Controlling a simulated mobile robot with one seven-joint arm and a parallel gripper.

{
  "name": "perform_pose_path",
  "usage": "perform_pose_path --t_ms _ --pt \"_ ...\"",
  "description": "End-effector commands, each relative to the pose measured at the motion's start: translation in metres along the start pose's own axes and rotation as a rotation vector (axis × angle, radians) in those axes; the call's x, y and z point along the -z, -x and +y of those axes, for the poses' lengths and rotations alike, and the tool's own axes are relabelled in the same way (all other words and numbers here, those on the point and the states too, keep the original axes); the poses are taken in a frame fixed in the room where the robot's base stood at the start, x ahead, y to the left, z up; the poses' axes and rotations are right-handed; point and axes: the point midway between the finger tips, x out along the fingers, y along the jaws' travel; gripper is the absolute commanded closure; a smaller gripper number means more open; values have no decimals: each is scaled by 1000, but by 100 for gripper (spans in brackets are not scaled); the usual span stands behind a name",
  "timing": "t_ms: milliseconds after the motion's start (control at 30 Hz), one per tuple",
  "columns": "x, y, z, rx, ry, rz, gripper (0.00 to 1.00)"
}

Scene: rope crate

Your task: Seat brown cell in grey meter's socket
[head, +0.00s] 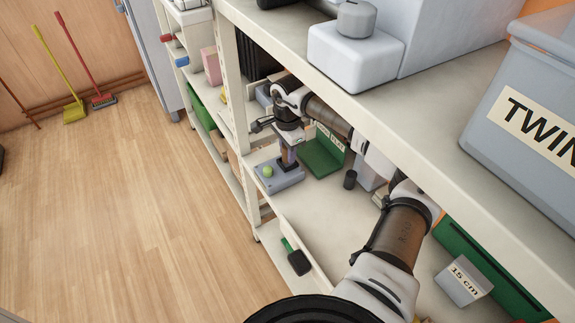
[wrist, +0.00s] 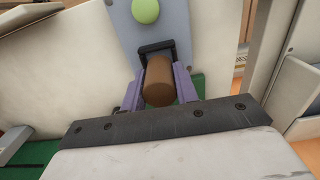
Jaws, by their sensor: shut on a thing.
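The grey meter (head: 283,181) lies on the middle shelf, with a round light-green dome on its top face; it also shows in the wrist view (wrist: 187,22). A black square-cornered socket frame (wrist: 157,46) stands on the meter. My gripper (head: 288,160) points down over the meter, its purple fingers shut on the brown cell (wrist: 159,82), one on each side. The cell's far end is at the socket frame in the wrist view. Whether it is inside the socket or just above it, I cannot tell; the fingers and cell hide the contact.
A green bin (head: 322,154) and a small black cylinder (head: 350,180) stand right of the meter. A green-handled black brush (head: 297,259) lies nearer. The upper shelf (head: 425,112) hangs over my arm, and a shelf post (head: 247,150) stands left of the meter.

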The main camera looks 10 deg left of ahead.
Motion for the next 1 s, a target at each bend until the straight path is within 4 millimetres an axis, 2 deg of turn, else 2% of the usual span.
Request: perform_pose_path --t_ms 1000 --pt "0 -9 0 0 0 0 100"
